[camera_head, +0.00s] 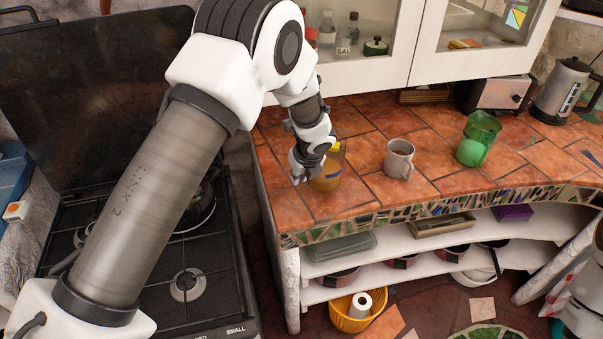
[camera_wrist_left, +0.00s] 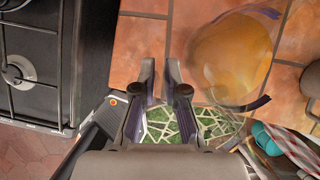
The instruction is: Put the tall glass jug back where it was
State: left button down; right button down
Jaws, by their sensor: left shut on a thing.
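The tall glass jug (camera_head: 329,170), yellowish and see-through with a dark blue band, is at the left end of the tiled counter, close to its front edge. In the left wrist view the jug (camera_wrist_left: 232,58) shows at the right of the fingers, with dark blue trim. My left gripper (camera_head: 303,168) is at the jug's left side, shut on it; its fingers (camera_wrist_left: 160,82) are close together, and the exact part between them is hard to make out. Whether the jug's base touches the counter I cannot tell. My right gripper is not in view.
A grey mug (camera_head: 398,158) stands right of the jug, and a green glass vessel (camera_head: 482,130) farther right. A toaster (camera_head: 502,93) and a kettle (camera_head: 563,88) stand at the back. The stove (camera_head: 185,285) is at left. Tiles between jug and mug are clear.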

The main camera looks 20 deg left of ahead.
pick_arm(q)
jog(key=w+f+b, duration=0.1)
jog(key=f+b, duration=0.1)
jog(key=w+a+f+b, duration=0.1)
jog(key=w+f+b, duration=0.1)
jog(key=shift+a, duration=0.2)
jog(key=shift+w+r+p, duration=0.15)
jog(key=shift+p, duration=0.15)
jog(key=c, duration=1.2)
grip_release()
